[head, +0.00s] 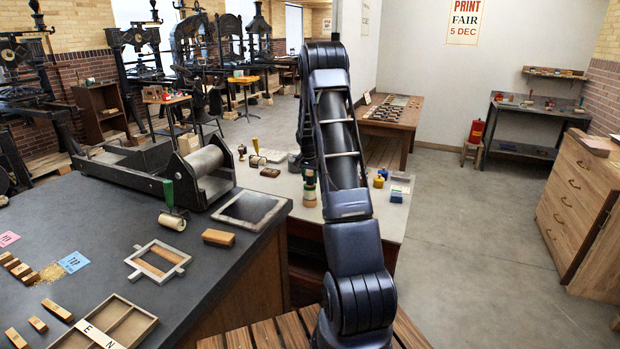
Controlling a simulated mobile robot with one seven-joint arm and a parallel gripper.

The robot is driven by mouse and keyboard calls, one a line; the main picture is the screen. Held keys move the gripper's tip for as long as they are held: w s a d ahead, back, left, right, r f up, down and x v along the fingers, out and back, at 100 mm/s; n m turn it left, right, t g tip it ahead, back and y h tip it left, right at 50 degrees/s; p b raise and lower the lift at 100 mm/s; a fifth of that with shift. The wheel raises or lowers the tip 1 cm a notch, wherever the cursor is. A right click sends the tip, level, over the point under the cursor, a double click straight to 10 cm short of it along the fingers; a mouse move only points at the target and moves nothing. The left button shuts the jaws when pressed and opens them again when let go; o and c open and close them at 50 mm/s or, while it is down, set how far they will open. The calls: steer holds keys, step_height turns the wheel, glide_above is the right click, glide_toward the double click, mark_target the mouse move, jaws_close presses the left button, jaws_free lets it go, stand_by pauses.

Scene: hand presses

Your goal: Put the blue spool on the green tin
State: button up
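A small blue object (378,182), which may be the blue spool, stands on the pale-topped table just right of my arm. It is too small to make out its shape well. Left of my arm on the same table is a narrow upright group of small pieces (309,186) with green, tan and red bands. I cannot tell whether its green part is the green tin. My arm (345,150) rises across the middle of the view and bends down behind itself. My gripper does not show; the arm covers part of the table.
Small stamps and blocks lie at the table's left. A dark bench (110,215) with a roller press (205,165) stands at left. Grey floor (480,230) is clear at right.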

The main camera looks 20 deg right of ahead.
mark_target(308, 175)
steer(key=o, duration=0.4)
steer(key=shift+o, duration=0.2)
step_height(308, 175, up, 12)
steer(key=s+a, duration=0.1)
steer(key=s+a+r+n, duration=0.2)
steer(key=s+a+r, duration=0.4)
steer(key=s+r, duration=0.45)
steer(key=s+a+r+n+t+y, duration=0.15)
steer(key=s+a+r, duration=0.25)
steer(key=s, duration=0.9)
steer(key=s+a+r+n+t+h, duration=0.1)
steer(key=s+a+r+n, duration=0.3)
steer(key=s, duration=0.8)
steer(key=s+a+f, duration=0.1)
steer(key=s+a, duration=0.1)
steer(key=s, duration=0.4)
steer(key=s+a+f+n, duration=0.1)
steer(key=s, duration=0.6)
steer(key=shift+a+f+t+y, duration=0.35)
steer(key=shift+f+t, duration=0.05)
steer(key=shift+t, duration=0.05)
steer(key=shift+s+n, duration=0.1)
steer(key=shift+n, duration=0.15)
